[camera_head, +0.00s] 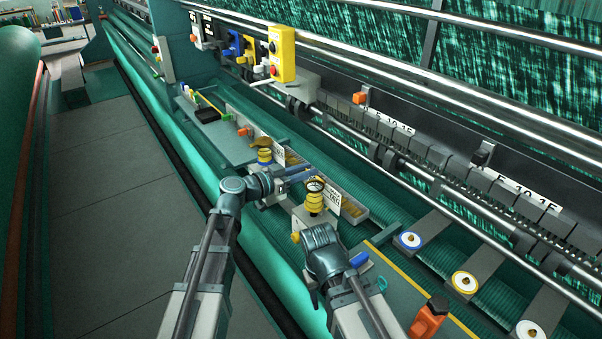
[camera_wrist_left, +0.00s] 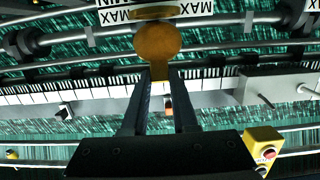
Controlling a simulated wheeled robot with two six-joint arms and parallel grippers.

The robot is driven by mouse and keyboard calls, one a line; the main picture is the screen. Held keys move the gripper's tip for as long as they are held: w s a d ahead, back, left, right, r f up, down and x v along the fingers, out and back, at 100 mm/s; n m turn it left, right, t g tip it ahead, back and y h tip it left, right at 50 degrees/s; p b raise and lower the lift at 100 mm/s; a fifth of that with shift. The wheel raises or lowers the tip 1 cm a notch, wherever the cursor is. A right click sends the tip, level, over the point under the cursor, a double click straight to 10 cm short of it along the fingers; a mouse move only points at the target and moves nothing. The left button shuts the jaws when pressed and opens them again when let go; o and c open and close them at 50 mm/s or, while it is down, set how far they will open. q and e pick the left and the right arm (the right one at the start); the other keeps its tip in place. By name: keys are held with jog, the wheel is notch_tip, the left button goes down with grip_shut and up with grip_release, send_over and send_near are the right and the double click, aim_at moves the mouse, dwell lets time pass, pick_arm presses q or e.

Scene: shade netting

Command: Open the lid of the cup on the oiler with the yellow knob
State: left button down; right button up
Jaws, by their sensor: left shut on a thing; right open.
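The nearer oiler has a yellow ribbed cup (camera_head: 314,201) on a grey block, with a yellow knob (camera_head: 296,237) low on its left side. My left gripper (camera_head: 312,173) reaches across from the left just above this cup. In the left wrist view its fingertips (camera_wrist_left: 159,76) close on the tab of a round brass lid (camera_wrist_left: 157,43). I cannot tell how far the lid is tilted. My right gripper (camera_head: 320,236) is open and empty in front of the oiler, below the cup; its fingers are mostly hidden by its own wrist.
A second oiler (camera_head: 265,156) with a brass lid stands behind, to the left. White MAX labels stand beside the cups. A blue knob (camera_head: 358,259) and an orange part (camera_head: 428,318) lie right of my right arm. A yellow switch box (camera_head: 282,54) stands at the back.

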pick_arm(q)
jog(key=shift+w+d+r+p, duration=0.45)
jog(key=shift+d+r, duration=0.1)
jog(key=shift+r, duration=0.2)
jog(key=shift+w+d+r+p, duration=0.5)
jog(key=shift+w+d, duration=0.1)
jog(key=shift+d, duration=0.15)
jog(key=shift+w+d+r, duration=0.2)
jog(key=shift+w+d, duration=0.4)
jog(key=shift+d, duration=0.25)
jog(key=shift+x, duration=1.25)
jog(key=shift+d+r, duration=0.15)
jog(key=c, duration=1.1)
grip_release()
jog(key=o, duration=0.4)
jog(key=shift+d, duration=0.1)
